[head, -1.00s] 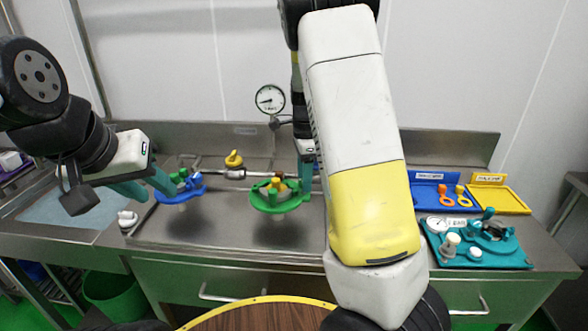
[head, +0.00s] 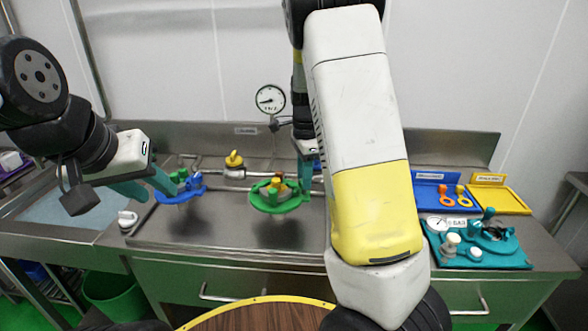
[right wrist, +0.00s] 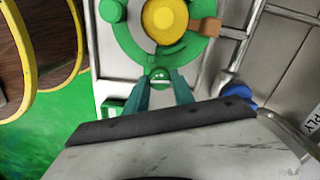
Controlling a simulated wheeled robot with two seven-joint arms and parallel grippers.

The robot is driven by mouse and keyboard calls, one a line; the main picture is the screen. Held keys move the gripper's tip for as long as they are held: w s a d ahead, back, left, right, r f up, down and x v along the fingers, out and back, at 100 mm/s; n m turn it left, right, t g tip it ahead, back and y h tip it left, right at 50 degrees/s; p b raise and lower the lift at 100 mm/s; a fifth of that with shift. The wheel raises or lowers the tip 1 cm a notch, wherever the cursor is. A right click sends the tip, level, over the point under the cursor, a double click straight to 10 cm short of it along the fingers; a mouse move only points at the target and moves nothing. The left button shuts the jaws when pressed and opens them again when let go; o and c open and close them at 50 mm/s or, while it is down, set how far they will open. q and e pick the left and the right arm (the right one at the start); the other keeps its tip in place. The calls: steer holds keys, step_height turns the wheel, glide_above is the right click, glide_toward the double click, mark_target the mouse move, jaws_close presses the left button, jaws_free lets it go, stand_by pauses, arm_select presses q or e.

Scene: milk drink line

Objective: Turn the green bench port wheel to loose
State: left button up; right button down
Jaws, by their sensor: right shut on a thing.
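The green wheel (head: 267,205) sits on the steel bench in the head view, with a yellow centre and a small orange-brown block at its rim. In the right wrist view the green wheel (right wrist: 128,38) fills the top, around its yellow hub (right wrist: 165,18). My right gripper (right wrist: 161,84) is shut on a green knob (right wrist: 160,74) at the wheel's rim; in the head view my arm partly hides this gripper. My left gripper (head: 162,190) is open, its teal fingers beside the blue wheel (head: 183,196).
A yellow knob (head: 234,159) stands on the pipework behind, below a pressure gauge (head: 270,99). A blue tray (head: 425,196), a yellow tray (head: 512,202) and a teal fixture board (head: 510,257) lie to the right. The front middle of the bench is clear.

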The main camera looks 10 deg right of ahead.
steer(key=n, duration=0.6)
steer(key=shift+w+r, duration=0.1)
steer(key=n, duration=1.6)
steer(key=shift+n, duration=0.3)
stand_by(0.3)
steer(key=c, duration=1.1)
jaws_free()
steer(key=shift+o, duration=0.2)
